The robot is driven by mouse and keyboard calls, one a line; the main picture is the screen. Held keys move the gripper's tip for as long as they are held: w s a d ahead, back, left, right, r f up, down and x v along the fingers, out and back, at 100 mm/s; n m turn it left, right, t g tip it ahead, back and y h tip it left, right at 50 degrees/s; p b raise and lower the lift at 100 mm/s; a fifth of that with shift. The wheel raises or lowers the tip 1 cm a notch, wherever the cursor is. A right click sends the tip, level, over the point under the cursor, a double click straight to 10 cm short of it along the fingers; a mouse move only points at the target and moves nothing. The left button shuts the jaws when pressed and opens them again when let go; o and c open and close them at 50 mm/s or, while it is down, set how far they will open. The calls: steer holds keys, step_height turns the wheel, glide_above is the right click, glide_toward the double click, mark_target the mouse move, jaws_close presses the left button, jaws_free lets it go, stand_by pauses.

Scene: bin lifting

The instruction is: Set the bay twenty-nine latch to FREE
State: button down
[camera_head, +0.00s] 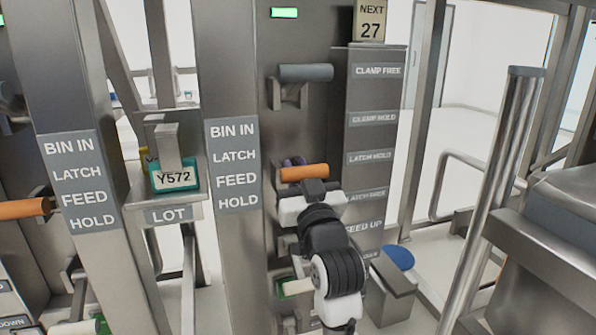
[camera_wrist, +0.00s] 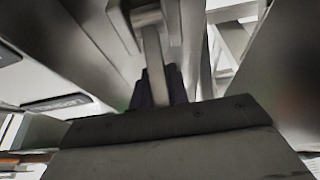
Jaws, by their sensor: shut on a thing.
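An orange latch handle (camera_head: 304,172) sticks out of the dark bay panel, level between the LATCH HOLD label (camera_head: 370,157) and the blurred label below it (camera_head: 367,196). My gripper (camera_head: 293,161) is at this handle, with its dark fingertips partly hidden behind it. In the wrist view my gripper (camera_wrist: 161,85) is shut on a grey metal lever (camera_wrist: 154,60) that stands between the fingers. The exact contact is hidden. No sign reading 29 is in view; one sign (camera_head: 369,21) reads NEXT 27.
A grey clamp handle (camera_head: 306,72) is above, beside CLAMP FREE. A whitish handle (camera_head: 297,287) is below. A post (camera_head: 235,170) reading BIN IN, LATCH, FEED, HOLD stands left. Another orange handle (camera_head: 22,208) is far left.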

steer(key=shift+s+d+r+b, duration=0.15)
steer(key=shift+s+r+b, duration=0.05)
steer(key=shift+b, duration=0.15)
